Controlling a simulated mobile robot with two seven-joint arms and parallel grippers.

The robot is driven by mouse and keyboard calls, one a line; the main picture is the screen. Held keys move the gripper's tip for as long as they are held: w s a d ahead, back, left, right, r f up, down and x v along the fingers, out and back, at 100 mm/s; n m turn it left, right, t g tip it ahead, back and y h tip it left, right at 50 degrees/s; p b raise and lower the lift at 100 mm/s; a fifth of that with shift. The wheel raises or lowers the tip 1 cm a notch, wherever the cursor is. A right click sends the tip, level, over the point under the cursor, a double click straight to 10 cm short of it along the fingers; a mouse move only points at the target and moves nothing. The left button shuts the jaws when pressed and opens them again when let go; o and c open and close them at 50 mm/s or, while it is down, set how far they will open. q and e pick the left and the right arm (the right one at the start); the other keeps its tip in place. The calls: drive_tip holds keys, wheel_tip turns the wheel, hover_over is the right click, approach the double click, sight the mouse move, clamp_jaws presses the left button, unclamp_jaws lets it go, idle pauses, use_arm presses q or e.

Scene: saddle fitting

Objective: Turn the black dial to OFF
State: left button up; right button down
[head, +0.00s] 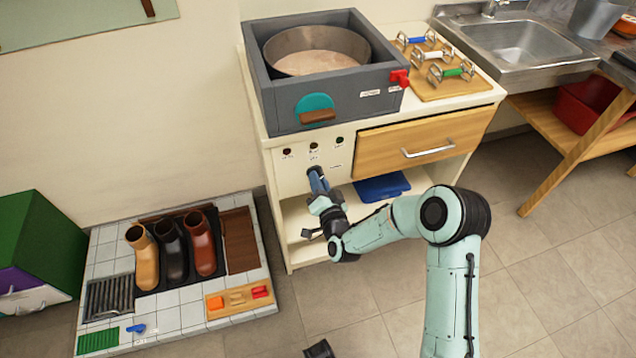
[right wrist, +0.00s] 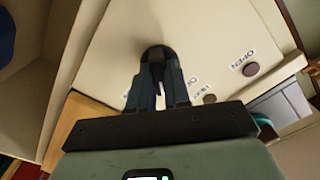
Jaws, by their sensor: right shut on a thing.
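The black dial (right wrist: 158,52) is on the cream front panel of the cabinet. In the right wrist view its rounded top shows between and beyond my fingertips. My right gripper (right wrist: 160,72) is shut on the dial, one dark finger on each side. In the head view the right gripper (head: 316,178) reaches the panel below a row of small round lamps, and its fingers mostly cover the dial. Small printed labels surround the dial. One reads OPEN; others are partly hidden by the fingers, and the dial's pointer direction cannot be told.
A grey box with a round pan (head: 318,50) stands on the cabinet above the panel. A wooden drawer (head: 430,142) with a metal handle is right of the dial. A tiled platform with boots (head: 172,250) is at left.

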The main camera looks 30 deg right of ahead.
use_arm(q)
drive_tip(key=shift+g, duration=0.4)
drive_tip(key=shift+s+a+f+b, duration=0.3)
drive_tip(key=shift+f+b, duration=0.15)
drive_tip(key=shift+f, duration=0.35)
drive_tip(key=shift+s+a+f+b, duration=0.25)
drive_tip(key=shift+f+b, duration=0.25)
drive_tip(key=shift+f, duration=0.25)
drive_tip(key=shift+s+a+f+b, duration=0.2)
drive_tip(key=shift+s+f+b, duration=0.2)
drive_tip(key=shift+f, duration=0.4)
use_arm(e)
drive_tip(key=shift+n, duration=4.1)
drive_tip(key=c, duration=1.1)
unclamp_jaws()
